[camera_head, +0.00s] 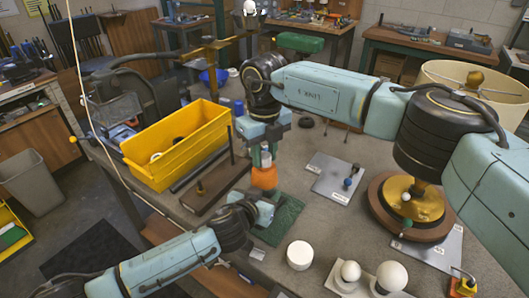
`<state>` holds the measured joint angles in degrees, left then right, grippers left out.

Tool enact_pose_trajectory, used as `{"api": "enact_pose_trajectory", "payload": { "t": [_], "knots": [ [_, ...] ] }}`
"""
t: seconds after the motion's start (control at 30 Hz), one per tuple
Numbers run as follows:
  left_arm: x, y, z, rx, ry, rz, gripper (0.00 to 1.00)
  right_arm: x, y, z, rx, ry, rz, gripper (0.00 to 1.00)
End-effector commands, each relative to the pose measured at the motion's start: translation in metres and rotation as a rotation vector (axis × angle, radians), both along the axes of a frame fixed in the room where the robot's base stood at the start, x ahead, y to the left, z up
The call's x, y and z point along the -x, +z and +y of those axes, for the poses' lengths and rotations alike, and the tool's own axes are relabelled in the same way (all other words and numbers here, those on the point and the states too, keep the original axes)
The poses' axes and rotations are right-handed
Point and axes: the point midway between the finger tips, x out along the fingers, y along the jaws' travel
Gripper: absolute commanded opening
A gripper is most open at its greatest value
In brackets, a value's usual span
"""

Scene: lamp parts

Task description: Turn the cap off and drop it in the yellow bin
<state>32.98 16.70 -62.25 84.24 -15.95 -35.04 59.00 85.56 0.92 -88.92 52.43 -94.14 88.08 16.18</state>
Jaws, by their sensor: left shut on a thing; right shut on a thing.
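An orange part (264,178), like a small bottle, stands upright over a dark green mat (287,217). My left gripper (264,196) reaches in from the left, low, and is shut around its lower part. My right gripper (265,155) points straight down above the orange part and is shut on its top. A small pale piece, probably the cap, shows between the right fingers; most of it is hidden. The yellow bin (150,172) stands to the left, at the table's edge, with a white round piece and a dark piece inside.
A brown board (209,193) with upright pegs lies between bin and grippers. A grey plate (335,180) and brass lamp base (415,207) are to the right. A white cylinder (300,254) and white bulbs (391,276) stand in front.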

Motion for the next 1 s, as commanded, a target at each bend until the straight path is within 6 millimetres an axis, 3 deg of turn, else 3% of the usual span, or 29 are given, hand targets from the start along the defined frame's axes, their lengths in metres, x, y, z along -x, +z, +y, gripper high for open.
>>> {"api": "enact_pose_trajectory", "payload": {
  "t": [1.0],
  "knots": [
    [0.0014, -0.0019, -0.0007, -0.001, -0.002, 0.003, 0.0, 0.0001, 0.0011, -0.0004, 0.001, 1.901, -0.001, 0.03]
  ]
}}
